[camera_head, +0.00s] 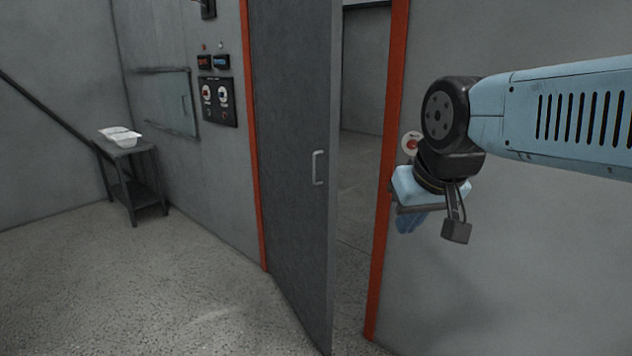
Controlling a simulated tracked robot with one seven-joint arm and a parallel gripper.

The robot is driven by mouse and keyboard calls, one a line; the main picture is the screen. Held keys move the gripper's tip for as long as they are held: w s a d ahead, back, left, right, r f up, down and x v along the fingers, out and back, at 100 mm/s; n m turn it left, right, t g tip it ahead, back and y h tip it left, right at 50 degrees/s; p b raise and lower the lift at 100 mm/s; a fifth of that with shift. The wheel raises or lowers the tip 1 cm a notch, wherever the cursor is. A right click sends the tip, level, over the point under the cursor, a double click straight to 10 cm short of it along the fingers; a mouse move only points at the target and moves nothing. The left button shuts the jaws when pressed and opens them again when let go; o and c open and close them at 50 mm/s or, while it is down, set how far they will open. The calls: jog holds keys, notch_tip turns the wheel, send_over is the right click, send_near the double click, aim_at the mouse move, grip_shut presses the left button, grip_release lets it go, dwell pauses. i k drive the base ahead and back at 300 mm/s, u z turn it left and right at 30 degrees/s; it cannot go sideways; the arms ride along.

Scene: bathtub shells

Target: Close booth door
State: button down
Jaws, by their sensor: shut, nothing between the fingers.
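The booth door (291,150) is a tall dark grey panel standing ajar, with its left side at the orange door frame (254,150) and its free right edge swung out towards me. A pale vertical handle (318,167) sits near that free edge. An open gap shows between the door and the orange right post (386,170), with the grey room behind it. My gripper (457,232) is shut and empty, right of the right post in the picture. It is apart from the door and its handle.
A red button (411,143) shows beside the right post, partly behind my wrist. A control panel (217,100) and a small hatch (166,100) are on the left wall. A dark side table (134,172) holds white shells (120,136). The floor before the door is clear.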

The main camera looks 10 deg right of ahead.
aim_at(298, 45)
jog(key=u, duration=0.2)
jog(key=i, duration=0.9)
jog(key=z, duration=0.1)
